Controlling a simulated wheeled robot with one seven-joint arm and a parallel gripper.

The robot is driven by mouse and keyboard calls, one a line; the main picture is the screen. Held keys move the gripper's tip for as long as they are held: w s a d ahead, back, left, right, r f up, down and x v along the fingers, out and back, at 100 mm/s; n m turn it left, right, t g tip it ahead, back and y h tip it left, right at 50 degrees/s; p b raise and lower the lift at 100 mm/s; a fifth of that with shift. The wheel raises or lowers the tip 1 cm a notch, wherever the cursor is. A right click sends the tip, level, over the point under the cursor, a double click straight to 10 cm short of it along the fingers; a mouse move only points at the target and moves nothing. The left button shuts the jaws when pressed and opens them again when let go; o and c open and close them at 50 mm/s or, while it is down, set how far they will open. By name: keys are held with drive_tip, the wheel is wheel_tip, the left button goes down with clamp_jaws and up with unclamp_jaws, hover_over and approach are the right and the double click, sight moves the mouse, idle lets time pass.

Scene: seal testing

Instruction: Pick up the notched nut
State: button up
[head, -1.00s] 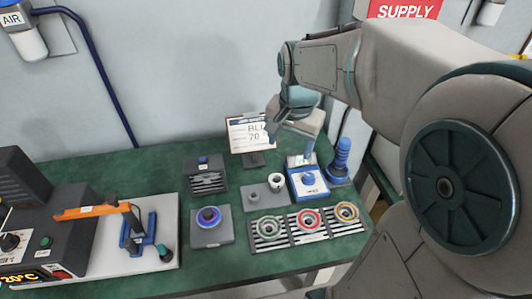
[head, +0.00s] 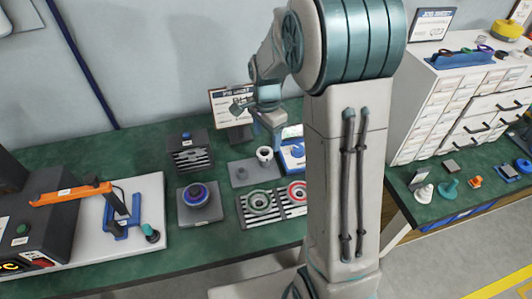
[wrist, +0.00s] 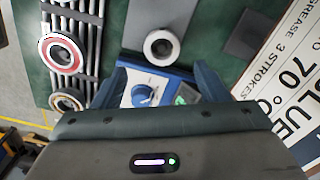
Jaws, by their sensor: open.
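A pale, round, ring-like part with a dark centre (head: 264,154) stands on the grey plate (head: 239,173). It looks like the notched nut, but I cannot make out notches. In the wrist view the ring (wrist: 163,47) lies just beyond my fingertips, roughly centred between them. My gripper (head: 272,133) is above the bench, close to the ring in the head view. In the wrist view my gripper (wrist: 162,76) is open with nothing between its fingers. A blue-and-white device with a dial (wrist: 141,95) shows below, between the fingers.
Striped trays with a green ring (head: 259,202) and a red ring (head: 297,191) lie in front. A grey block with a blue-purple ring (head: 198,194) sits left. A sign (head: 232,107) stands behind. A drawer cabinet (head: 455,105) and small coloured parts occupy the right bench.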

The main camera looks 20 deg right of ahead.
sight(265, 153)
drive_tip(key=shift+a+f+p, duration=0.15)
drive_tip(key=shift+f+p, duration=0.05)
drive_tip(key=shift+f, duration=1.25)
drive_tip(key=shift+a+f+p, duration=0.15)
drive_tip(key=shift+f, duration=1.3)
drive_tip(key=c, duration=1.1)
